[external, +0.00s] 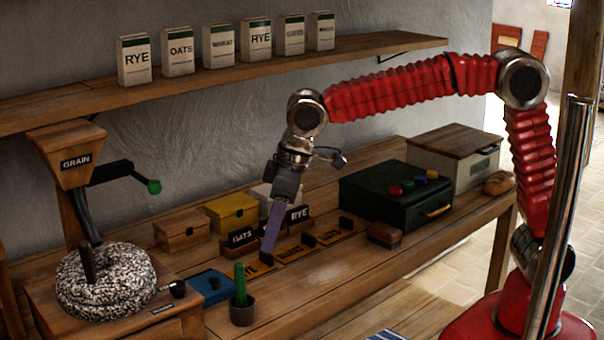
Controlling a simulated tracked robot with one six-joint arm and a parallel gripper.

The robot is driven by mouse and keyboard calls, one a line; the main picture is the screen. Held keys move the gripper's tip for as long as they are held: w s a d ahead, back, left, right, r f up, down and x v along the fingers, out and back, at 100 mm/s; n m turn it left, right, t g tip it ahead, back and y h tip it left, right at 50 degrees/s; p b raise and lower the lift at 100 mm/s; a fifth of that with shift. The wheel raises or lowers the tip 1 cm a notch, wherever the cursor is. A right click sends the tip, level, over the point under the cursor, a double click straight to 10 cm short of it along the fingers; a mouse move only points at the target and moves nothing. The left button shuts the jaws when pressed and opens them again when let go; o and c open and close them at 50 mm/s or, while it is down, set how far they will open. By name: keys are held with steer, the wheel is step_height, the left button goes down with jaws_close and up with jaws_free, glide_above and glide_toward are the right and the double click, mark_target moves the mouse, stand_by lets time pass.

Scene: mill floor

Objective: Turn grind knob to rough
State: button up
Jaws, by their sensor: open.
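A small dark knob (177,289) sits on the front right of the wooden mill stand (190,322), beside the speckled millstone (105,283). I take it for the grind knob. A small label (163,309) lies below it, too small to read, and I cannot tell which way the knob points. My gripper (270,240) points down over the bench, to the right of the knob and well apart from it. It is open, and one purplish finger shows clearly. I see nothing held in it.
A GRAIN hopper (78,160) and a green-tipped lever (154,186) stand over the millstone. Labelled cards (297,214) stand near my gripper. A shelf (300,60) runs above.

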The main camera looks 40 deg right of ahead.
steer(key=d+m, duration=0.1)
steer(key=d, duration=1)
steer(key=shift+s, duration=0.45)
steer(key=s+d+m+t, duration=0.1)
steer(key=s+d, duration=0.3)
steer(key=d, duration=0.6)
steer(key=s+d+m+t+h, duration=0.1)
steer(key=s+d+m, duration=0.2)
steer(key=d, duration=0.7)
steer(key=s+d+m+t+h, duration=0.1)
steer(key=s+d+m, duration=0.2)
steer(key=d, duration=0.8)
steer(key=shift+s+m, duration=0.4)
steer(key=shift+s, duration=0.45)
steer(key=shift+o, duration=0.5)
steer(key=shift+r, duration=0.1)
